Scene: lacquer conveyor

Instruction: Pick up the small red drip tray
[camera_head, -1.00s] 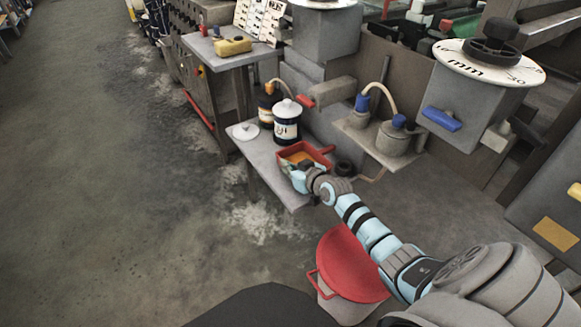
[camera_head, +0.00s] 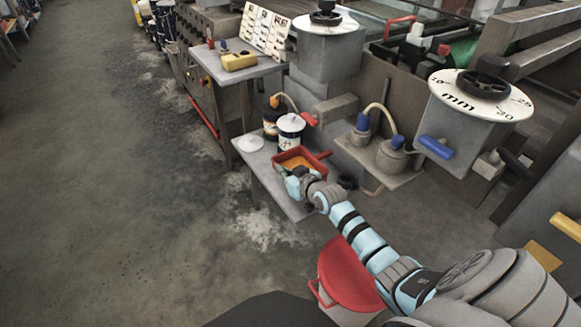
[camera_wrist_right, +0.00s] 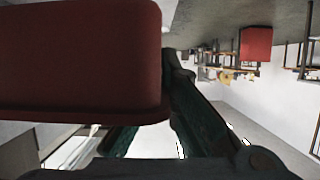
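The small red drip tray (camera_head: 318,161), with orange-yellow inside, is at the grey side shelf beside the dark jar. My right gripper (camera_head: 294,186) is at its near left side, shut on it as far as I can tell. In the right wrist view the tray (camera_wrist_right: 80,65) fills the upper left, close to the camera. The dark green fingers reach to its edge and partly behind it, so the contact itself is hidden. Whether the tray clears the shelf is hard to tell. My left gripper is not in view.
The shelf (camera_head: 262,172) also holds a white-lidded dark jar (camera_head: 290,134), an orange-and-dark bottle (camera_head: 270,118) and a white lid (camera_head: 250,143). A pump bracket (camera_head: 372,158) stands right of the tray. A red-lidded bucket (camera_head: 350,275) is below my arm. The floor at left is clear.

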